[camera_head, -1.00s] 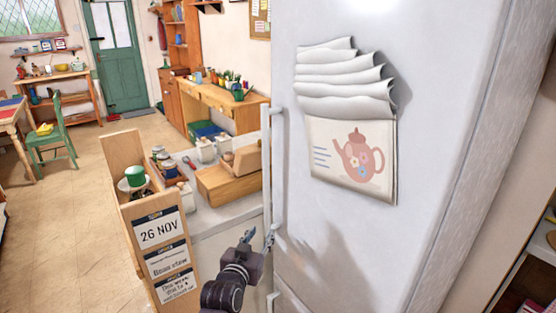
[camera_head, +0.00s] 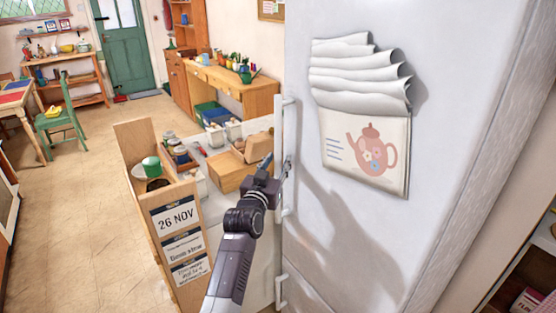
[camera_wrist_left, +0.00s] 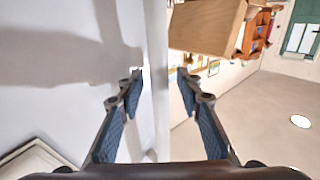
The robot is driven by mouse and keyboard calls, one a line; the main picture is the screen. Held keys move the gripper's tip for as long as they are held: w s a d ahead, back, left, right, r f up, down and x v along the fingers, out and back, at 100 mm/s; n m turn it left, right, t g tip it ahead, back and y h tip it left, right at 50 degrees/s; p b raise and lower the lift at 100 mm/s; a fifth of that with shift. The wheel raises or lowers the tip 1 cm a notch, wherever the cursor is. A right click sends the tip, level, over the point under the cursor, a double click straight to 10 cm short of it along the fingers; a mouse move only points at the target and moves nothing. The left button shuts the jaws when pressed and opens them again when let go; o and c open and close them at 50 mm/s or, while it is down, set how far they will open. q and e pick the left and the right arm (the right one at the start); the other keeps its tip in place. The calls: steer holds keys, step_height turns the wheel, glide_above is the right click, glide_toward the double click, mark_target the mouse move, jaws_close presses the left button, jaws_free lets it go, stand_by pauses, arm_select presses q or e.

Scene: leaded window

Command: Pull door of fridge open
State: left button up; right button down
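The fridge door (camera_head: 360,235) is a tall pale grey-white panel in the head view, and it looks shut. Its white vertical handle (camera_head: 285,118) runs along the door's left edge. My left gripper (camera_head: 281,165) is at the handle, partway down it, and its fingertips overlap the handle in this view. In the left wrist view my left gripper (camera_wrist_left: 158,85) is open, with one finger on each side of the white handle bar (camera_wrist_left: 157,60). Gaps show between the fingers and the bar. My right gripper is in neither view.
A wooden stand with date signs (camera_head: 176,217) stands left of my left arm. The counter (camera_head: 215,158) beside the fridge holds a wooden box (camera_head: 232,172) and jars. A second, lower handle (camera_head: 281,290) is on the fridge. Open floor (camera_head: 80,230) lies to the left.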

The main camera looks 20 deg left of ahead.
arm_select(q)
steer(key=shift+w, duration=0.3)
steer(key=shift+c, duration=0.5)
jaws_close()
